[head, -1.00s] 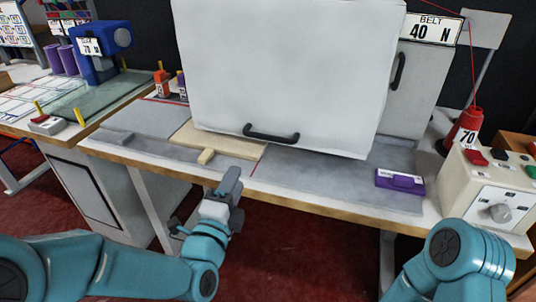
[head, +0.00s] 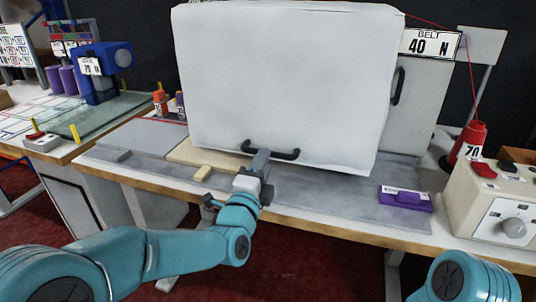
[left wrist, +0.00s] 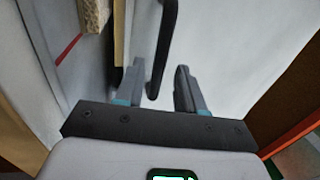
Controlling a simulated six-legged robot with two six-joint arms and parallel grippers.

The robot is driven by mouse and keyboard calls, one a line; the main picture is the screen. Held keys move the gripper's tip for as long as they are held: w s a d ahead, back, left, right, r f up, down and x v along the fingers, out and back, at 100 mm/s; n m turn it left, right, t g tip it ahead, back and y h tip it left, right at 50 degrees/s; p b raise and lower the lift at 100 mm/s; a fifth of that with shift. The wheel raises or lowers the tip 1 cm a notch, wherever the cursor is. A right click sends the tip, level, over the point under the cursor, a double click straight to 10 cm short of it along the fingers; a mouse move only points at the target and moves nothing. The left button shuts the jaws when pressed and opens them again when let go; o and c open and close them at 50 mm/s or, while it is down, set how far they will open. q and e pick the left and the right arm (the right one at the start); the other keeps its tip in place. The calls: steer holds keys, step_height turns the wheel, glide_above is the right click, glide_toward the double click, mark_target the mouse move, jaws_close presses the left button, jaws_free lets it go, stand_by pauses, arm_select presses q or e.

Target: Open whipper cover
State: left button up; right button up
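The whipper cover (head: 285,85) is a large white box-like panel standing over the workbench in the head view. A dark bar handle (head: 283,154) runs along its lower front edge. My left gripper (head: 260,160) is at the handle's left part in the head view. In the left wrist view its two fingers (left wrist: 158,88) are apart, with the handle (left wrist: 161,50) reaching down between them. The fingers show gaps to the bar and do not appear to grip it. My right gripper is out of view; only part of my right arm shows at lower right.
A control box (head: 495,210) and red thread cone (head: 468,142) stand at right. A blue machine (head: 102,70) stands at far left.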

arm_select(q)
steer(key=shift+x, duration=2.05)
jaws_close()
